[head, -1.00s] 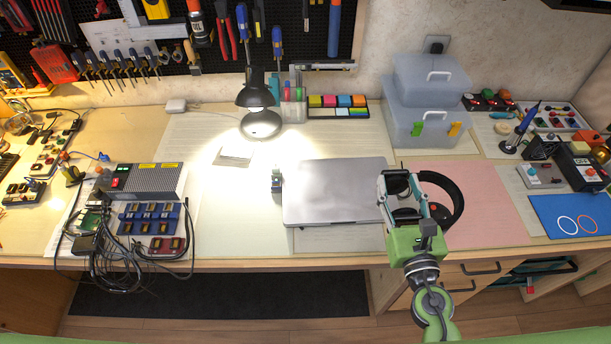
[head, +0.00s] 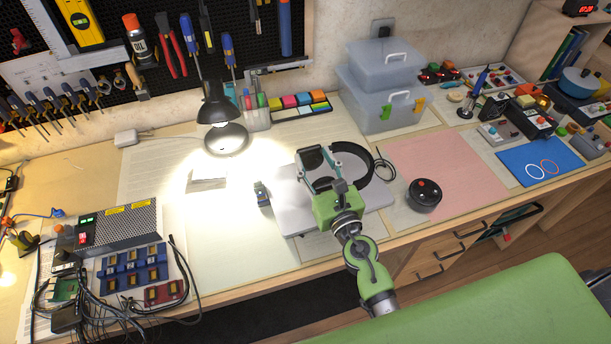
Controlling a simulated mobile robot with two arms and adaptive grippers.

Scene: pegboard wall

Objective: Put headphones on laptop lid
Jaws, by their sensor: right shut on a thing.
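The black headphones (head: 370,162) are held by my right gripper (head: 329,163) over the closed grey laptop (head: 291,211). The right gripper is shut on them, and its fingers and green body cover part of them. The headband curves out to the right of the fingers. The laptop lies flat on the desk, with much of its lid hidden under the gripper and headphones. I cannot tell whether the headphones touch the lid. My left gripper is not in view.
A lit black desk lamp (head: 226,136) stands behind left of the laptop. A black round device with a red button (head: 425,194) sits on the right, by the pink mat (head: 452,170). Clear storage boxes (head: 380,98) stand at the back. A small dark item (head: 262,194) stands left of the laptop.

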